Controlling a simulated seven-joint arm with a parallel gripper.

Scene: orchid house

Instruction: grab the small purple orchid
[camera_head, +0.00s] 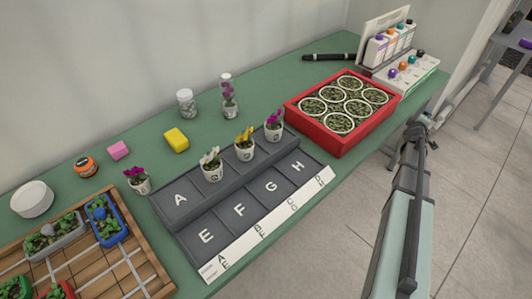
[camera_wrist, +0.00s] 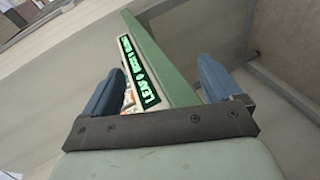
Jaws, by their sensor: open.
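Several purple orchids show in the head view. One purple orchid (camera_head: 137,174) stands in a white pot on the bench, left of the stepped rack. Another purple orchid (camera_head: 274,121) is in a white pot on the rack's back step, at its right end. A third purple bloom (camera_head: 228,86) stands in a clear glass vessel behind the rack. Which is smallest is hard to tell. My gripper (camera_head: 420,134) is off the bench's right edge, far from them all. In the wrist view my gripper (camera_wrist: 162,72) is open, with nothing between its fingers.
The grey rack (camera_head: 192,233) has lettered places; white and yellow orchids stand on its back step. A red crate (camera_head: 345,142) of round pots lies between my gripper and the rack. A wooden slatted tray (camera_head: 117,264) fills the bench's left front.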

